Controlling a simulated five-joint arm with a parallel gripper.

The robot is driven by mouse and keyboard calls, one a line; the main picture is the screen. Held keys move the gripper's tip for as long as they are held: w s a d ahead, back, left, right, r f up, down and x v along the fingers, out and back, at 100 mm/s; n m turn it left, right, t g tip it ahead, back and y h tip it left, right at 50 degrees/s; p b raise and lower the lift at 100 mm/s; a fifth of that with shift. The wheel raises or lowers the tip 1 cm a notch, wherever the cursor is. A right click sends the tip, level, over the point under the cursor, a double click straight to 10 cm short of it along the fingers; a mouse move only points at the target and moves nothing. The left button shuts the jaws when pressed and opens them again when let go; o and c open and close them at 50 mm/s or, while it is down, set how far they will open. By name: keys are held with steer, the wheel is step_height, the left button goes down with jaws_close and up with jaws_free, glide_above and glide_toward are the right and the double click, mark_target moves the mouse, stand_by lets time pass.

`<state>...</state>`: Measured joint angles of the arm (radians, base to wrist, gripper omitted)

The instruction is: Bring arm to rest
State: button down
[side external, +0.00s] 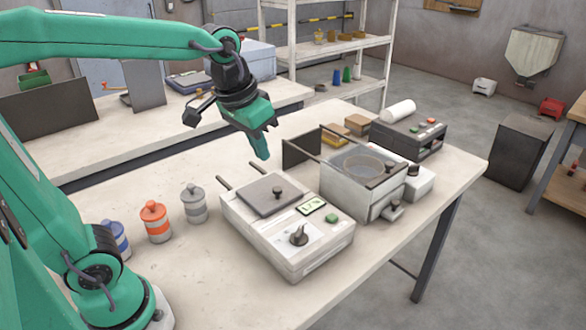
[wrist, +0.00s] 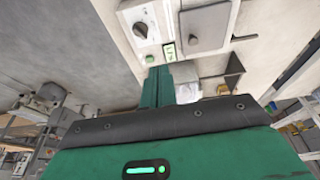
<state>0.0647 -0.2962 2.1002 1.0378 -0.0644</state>
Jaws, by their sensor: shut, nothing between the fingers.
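My gripper (side external: 262,148) is green, shut and empty. In the side external view it points down and hangs in the air above the back of the table, behind the white machine (side external: 285,240) with the black knob and small display. It touches nothing that I can see. In the wrist view my gripper (wrist: 157,82) shows its shut fingers, with the white machine's knob, green button and display beyond them. My green arm reaches in from the left, stretched out high over the table.
Several lidded jars, with an orange one (side external: 156,222) among them, stand left of the machine. A box-like unit with a round bowl (side external: 362,168) stands to its right. A dark control box (side external: 409,138) and a white roll (side external: 398,111) are farther back. The front left tabletop (side external: 215,290) is clear.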

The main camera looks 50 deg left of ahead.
steer(key=s+a+f+t, duration=0.2)
steer(key=s+f, duration=0.1)
steer(key=s, duration=0.7)
steer(key=c, duration=2.2)
jaws_free()
steer(key=shift+f, duration=0.1)
stand_by(3.2)
